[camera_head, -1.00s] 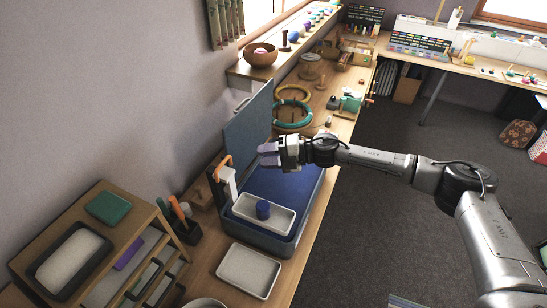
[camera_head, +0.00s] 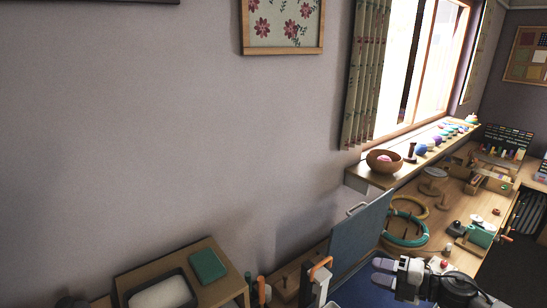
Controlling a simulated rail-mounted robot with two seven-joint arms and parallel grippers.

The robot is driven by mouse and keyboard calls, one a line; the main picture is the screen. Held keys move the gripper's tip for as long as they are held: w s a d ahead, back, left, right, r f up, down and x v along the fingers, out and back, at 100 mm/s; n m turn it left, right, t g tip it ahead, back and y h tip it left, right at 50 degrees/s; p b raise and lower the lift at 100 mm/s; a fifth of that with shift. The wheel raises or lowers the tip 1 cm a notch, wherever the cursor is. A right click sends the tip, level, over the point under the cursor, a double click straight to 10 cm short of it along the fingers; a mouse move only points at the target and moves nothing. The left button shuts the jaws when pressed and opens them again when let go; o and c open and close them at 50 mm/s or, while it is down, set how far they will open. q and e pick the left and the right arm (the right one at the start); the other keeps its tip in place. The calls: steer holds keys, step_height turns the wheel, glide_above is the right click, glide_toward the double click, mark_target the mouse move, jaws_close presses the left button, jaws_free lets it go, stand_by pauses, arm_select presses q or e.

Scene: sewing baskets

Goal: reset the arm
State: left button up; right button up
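My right gripper (camera_head: 382,273) is at the bottom of the head view, right of centre, with its arm running off the bottom edge. Its two pale fingers point left and stand apart, with nothing seen between them. It is above the blue interior (camera_head: 356,291) of an open case, whose raised blue-grey lid (camera_head: 361,238) stands just behind and to the left. Most of the case is cut off by the bottom edge. My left gripper is not in view.
An orange-handled tool (camera_head: 320,270) stands left of the lid. Green and tan hoops (camera_head: 405,229) and a green hand-cranked device (camera_head: 481,234) lie beyond the gripper. A wooden shelf unit (camera_head: 226,270) is at lower left. A window shelf (camera_head: 366,175) holds a wooden bowl (camera_head: 384,162).

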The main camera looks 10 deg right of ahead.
steer(key=w+d+r+m+t+h, duration=0.4)
steer(key=d+r+m+t+h, duration=0.25)
steer(key=m+h, duration=0.45)
steer(key=s+a+r+m+h, duration=0.4)
steer(key=a+r+m+h, duration=0.1)
steer(key=a+r+h, duration=0.15)
steer(key=s+a+f+m+g+y, duration=0.45)
steer(key=s+a+f, duration=0.35)
steer(key=s+f, duration=0.4)
steer(key=s+a+f+m+g, duration=0.2)
steer(key=s+f+m+g, duration=0.45)
steer(key=s+f, duration=1.9)
step_height(320, 180, up, 14)
steer(key=s+n+g+p, duration=0.1)
steer(key=s+g+p, duration=0.1)
steer(key=p, duration=1)
steer(key=shift+s+n+y, duration=0.15)
steer(key=shift+n+y, duration=0.25)
